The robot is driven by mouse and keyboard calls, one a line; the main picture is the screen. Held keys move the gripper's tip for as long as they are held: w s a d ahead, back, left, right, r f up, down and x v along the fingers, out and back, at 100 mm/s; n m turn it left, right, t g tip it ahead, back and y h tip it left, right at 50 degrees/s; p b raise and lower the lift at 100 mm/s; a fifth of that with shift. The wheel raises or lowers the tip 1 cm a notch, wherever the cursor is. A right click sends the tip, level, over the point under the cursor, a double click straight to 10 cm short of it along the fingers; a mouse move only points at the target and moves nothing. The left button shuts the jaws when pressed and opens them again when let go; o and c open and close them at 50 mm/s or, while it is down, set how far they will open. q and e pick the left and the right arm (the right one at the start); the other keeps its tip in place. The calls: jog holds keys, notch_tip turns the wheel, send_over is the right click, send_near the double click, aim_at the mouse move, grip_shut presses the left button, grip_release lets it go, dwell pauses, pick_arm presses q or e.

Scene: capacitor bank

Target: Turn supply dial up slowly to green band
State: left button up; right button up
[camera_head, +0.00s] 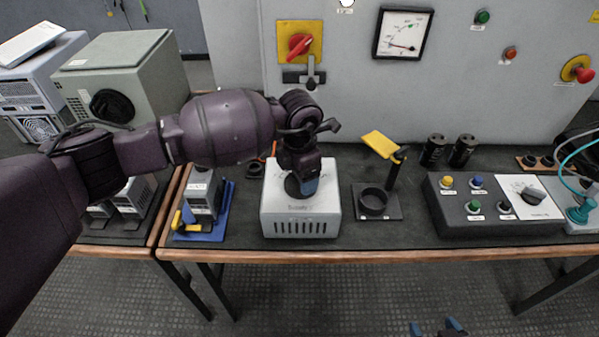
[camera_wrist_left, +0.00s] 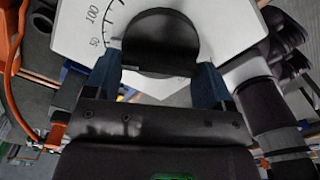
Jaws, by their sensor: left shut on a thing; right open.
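The supply box (camera_head: 300,215) is a white unit at the front of the bench. Its black dial (camera_wrist_left: 160,42) shows in the left wrist view, beside a printed scale (camera_wrist_left: 100,22) with 50 and 100 readable. My left gripper (camera_head: 309,187) points down onto the box top, its blue fingers on either side of the dial, shut on it. The dial's pointer mark is hidden. My right gripper (camera_head: 440,327) is open and empty at the bottom edge.
A black stand with a ring (camera_head: 373,202) and yellow flag is right of the box. Two black capacitors (camera_head: 448,150) and a button panel (camera_head: 490,210) stand further right. A red switch (camera_head: 299,44) is on the cabinet.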

dwell(0.3)
pick_arm(q)
jog(key=o, duration=0.9)
notch_tip(320, 180, up, 11)
jog(key=shift+f+p, duration=0.1)
jog(key=shift+p, duration=0.65)
dwell(0.7)
